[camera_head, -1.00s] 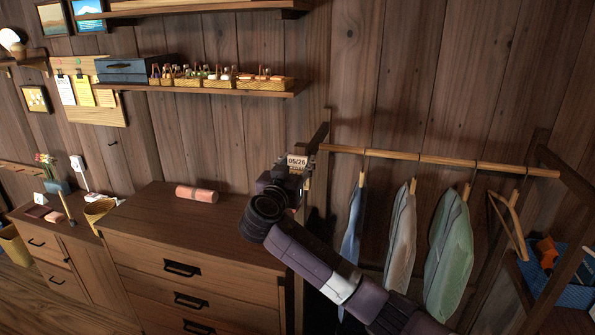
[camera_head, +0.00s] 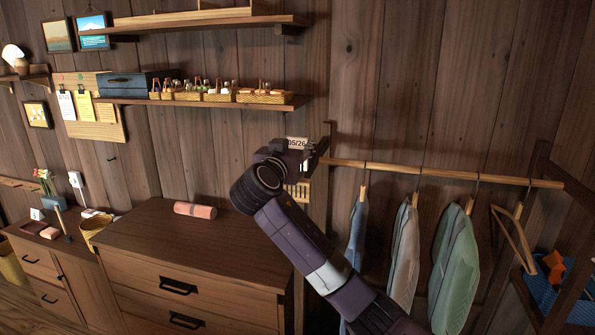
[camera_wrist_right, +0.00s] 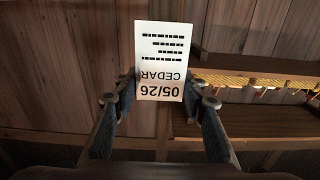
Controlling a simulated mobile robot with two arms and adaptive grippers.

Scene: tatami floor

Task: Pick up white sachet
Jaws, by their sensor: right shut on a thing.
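The white sachet (camera_head: 297,143) is a flat white packet with dark print, "05/26" showing in the head view. In the wrist view the sachet (camera_wrist_right: 161,60) appears upside down and also reads "CEDAR". My right gripper (camera_head: 308,156) is shut on it, up in front of the wooden wall beside the clothes rack. In the wrist view the two fingers of the right gripper (camera_wrist_right: 160,98) stand at either side of the sachet's lower part in the picture. Part of the gripper is hidden behind my wrist in the head view. My left gripper is not in view.
A clothes rail (camera_head: 440,172) with several hanging garments is at right. A dresser (camera_head: 150,235) with a pink roll (camera_head: 195,210) on top stands at lower left. A wall shelf (camera_head: 215,101) holding several small baskets ends near my gripper's upper left.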

